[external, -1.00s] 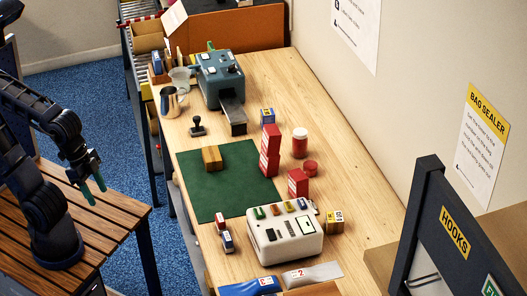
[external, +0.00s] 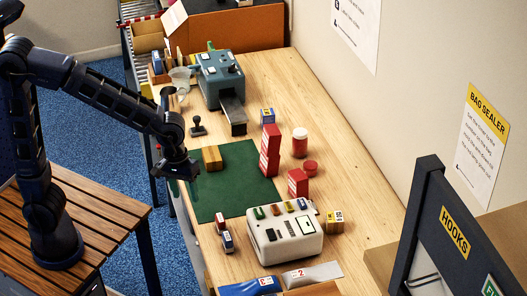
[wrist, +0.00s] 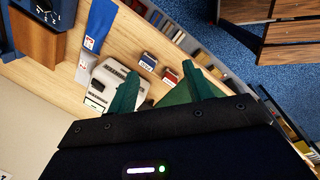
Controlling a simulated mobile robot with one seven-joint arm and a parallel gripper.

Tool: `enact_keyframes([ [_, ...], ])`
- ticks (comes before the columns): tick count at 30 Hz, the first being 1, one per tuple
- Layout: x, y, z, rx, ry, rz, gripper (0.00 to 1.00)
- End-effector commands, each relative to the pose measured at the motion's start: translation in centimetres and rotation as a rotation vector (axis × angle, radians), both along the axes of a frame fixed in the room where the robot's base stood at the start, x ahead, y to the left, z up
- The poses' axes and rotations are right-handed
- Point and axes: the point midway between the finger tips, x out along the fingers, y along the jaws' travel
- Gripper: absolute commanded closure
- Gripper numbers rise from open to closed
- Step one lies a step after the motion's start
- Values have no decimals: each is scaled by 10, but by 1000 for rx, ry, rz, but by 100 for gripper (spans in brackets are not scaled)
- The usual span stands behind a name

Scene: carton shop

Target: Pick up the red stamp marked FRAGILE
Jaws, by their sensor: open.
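A small red-and-white stamp (external: 220,223) stands on the wooden bench, just off the near edge of the green mat and left of the white sealer. In the wrist view, the red stamp (wrist: 171,76) shows between my fingertips but farther off; its lettering is too small to read. A blue-and-white stamp (external: 228,241) stands beside it and also shows in the wrist view (wrist: 148,61). My gripper (external: 183,176) is open and empty, above the bench's left edge by the mat. In the wrist view, its green fingers (wrist: 160,72) are spread apart, touching nothing.
The green mat (external: 232,183) bears a wooden block (external: 212,158) and red boxes (external: 270,150) stand at its right. The white sealer (external: 285,234) is right of the stamps. A black-handled stamp (external: 197,126) stands behind the mat. Bags (external: 312,274) lie in front.

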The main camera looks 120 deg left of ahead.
Motion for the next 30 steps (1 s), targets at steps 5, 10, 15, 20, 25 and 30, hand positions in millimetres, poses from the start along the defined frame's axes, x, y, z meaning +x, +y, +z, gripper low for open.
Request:
enact_keyframes([
  [5,14,53,-36,-54,47,260,49],
  [10,21,99,-70,-98,86,494,49],
  [15,21,132,-95,-124,112,656,49],
  [20,21,144,-107,-133,121,720,49],
  [25,22,143,-126,-136,125,726,49],
  [30,24,141,-149,-134,124,724,49],
])
